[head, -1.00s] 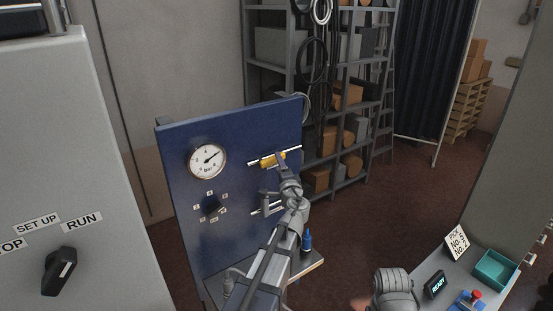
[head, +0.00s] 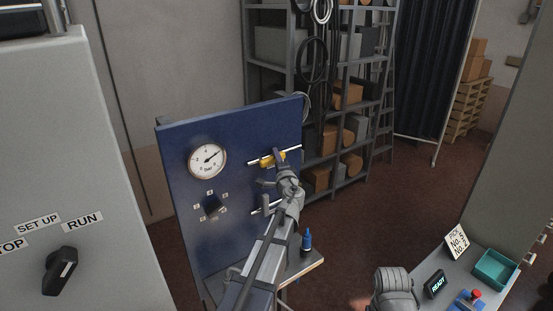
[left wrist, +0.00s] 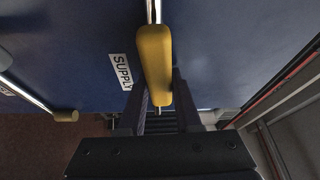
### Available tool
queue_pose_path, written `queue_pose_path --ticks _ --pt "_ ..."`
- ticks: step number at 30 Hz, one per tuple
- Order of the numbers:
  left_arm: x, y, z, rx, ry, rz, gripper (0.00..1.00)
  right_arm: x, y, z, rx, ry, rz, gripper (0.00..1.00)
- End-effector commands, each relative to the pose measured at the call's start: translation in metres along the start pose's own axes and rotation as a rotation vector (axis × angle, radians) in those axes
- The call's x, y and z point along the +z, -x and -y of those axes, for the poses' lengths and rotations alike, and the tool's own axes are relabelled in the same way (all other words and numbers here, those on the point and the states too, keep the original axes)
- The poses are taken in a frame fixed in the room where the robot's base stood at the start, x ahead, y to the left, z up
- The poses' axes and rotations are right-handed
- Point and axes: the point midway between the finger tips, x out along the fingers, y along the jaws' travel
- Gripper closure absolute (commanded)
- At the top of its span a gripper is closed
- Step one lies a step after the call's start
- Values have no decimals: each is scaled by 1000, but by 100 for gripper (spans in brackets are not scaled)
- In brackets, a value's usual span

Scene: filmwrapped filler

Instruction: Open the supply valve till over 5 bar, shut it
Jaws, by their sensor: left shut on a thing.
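The supply valve has a yellow lever (head: 267,161) on a pale pipe on the blue panel (head: 240,130). My left gripper (left wrist: 160,98) is shut on the yellow lever (left wrist: 155,60); the fingers sit on either side of it. In the left wrist view the lever lies roughly along the pipe, beside a SUPPLY label (left wrist: 121,72). The round bar gauge (head: 207,160) on the panel has its needle pointing up and right; its numbers are too small to read surely.
A dark selector knob (head: 212,206) sits below the gauge. A second pipe (head: 262,208) runs below the supply valve, partly behind my left arm. A blue bottle (head: 307,241) stands on the ledge (head: 308,268). A grey cabinet (head: 90,150) stands left.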

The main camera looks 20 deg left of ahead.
Motion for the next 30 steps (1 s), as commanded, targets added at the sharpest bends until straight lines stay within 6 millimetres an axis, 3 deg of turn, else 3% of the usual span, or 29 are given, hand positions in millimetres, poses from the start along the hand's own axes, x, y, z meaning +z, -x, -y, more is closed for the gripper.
queue_pose_path --ticks 4,30 --pt "0 0 0 0 1 0 100 0 0 0 0 0 0 38" --pt "0 1 0 1 2 0 100 0 0 0 0 0 0 38"
